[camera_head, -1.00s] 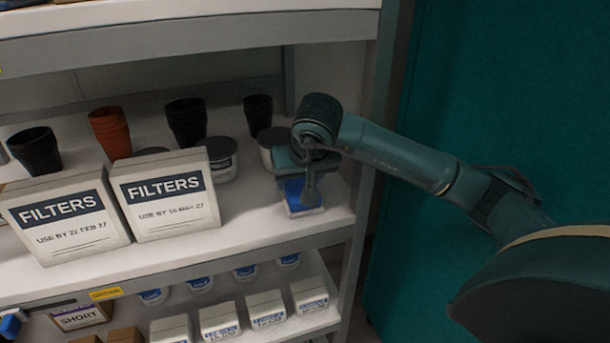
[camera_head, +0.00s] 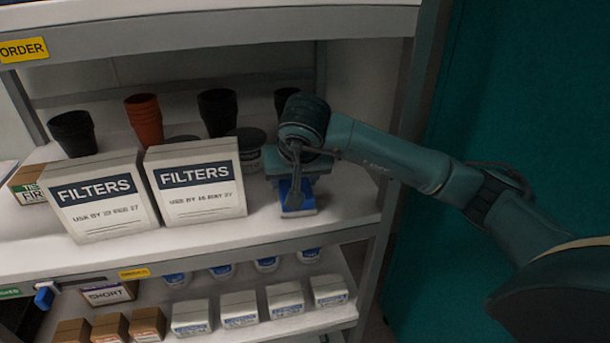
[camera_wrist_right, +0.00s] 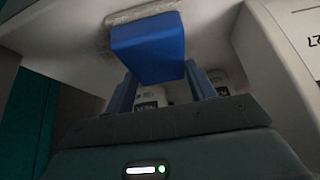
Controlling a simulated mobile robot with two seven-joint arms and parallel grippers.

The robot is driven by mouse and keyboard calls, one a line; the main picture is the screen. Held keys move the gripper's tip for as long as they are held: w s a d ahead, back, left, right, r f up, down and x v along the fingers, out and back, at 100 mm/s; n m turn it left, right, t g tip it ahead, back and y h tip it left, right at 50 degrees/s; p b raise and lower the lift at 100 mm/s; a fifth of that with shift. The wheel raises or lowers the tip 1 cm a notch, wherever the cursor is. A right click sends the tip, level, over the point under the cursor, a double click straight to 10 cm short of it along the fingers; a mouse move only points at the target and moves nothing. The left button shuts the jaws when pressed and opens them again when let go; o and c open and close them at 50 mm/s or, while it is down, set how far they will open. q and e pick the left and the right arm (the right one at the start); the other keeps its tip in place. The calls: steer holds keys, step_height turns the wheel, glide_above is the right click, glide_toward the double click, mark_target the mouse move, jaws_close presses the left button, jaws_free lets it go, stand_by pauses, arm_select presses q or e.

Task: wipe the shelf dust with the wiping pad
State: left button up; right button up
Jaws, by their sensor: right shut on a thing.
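The wiping pad has a blue handle block (camera_head: 298,201) and a pale grey, fuzzy pad (camera_wrist_right: 128,18), seen in the right wrist view. My right gripper (camera_head: 294,182) points down and is shut on the blue block (camera_wrist_right: 148,50). The pad is at the white middle shelf (camera_head: 345,212), near its front edge and right of the filter boxes. It looks to be against the shelf surface, but the contact line is hard to see. I cannot make out any dust. My left gripper is not in view.
Two white FILTERS boxes (camera_head: 103,200) (camera_head: 196,186) stand left of the pad. Dark pots (camera_head: 217,112), an orange pot stack (camera_head: 145,120) and lidded tubs stand behind. An upper shelf (camera_head: 210,38) overhangs. The shelf's right end is clear. Small boxes (camera_head: 240,310) fill the shelf below.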

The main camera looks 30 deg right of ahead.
steer(key=shift+s+d+f+b, duration=0.1)
steer(key=shift+s+d+b, duration=0.2)
steer(key=shift+d, duration=0.45)
steer(key=shift+s+d+f+b, duration=0.1)
steer(key=shift+d+b, duration=0.25)
steer(key=shift+d, duration=0.4)
steer(key=shift+s+d+r+b, duration=0.1)
steer(key=shift+s+d+b, duration=0.1)
steer(key=shift+d, duration=0.55)
steer(key=shift+s+d+f+b, duration=0.1)
steer(key=shift+s+d+b, duration=0.05)
steer(key=shift+d, duration=0.6)
steer(key=shift+s+d+r+b, duration=0.1)
steer(key=shift+s+d+b, duration=0.1)
steer(key=shift+d, duration=0.55)
step_height(320, 180, up, 6)
steer(key=p, duration=0.4)
steer(key=shift+r, duration=0.15)
steer(key=shift+r+p, duration=0.1)
steer(key=shift+p, duration=0.25)
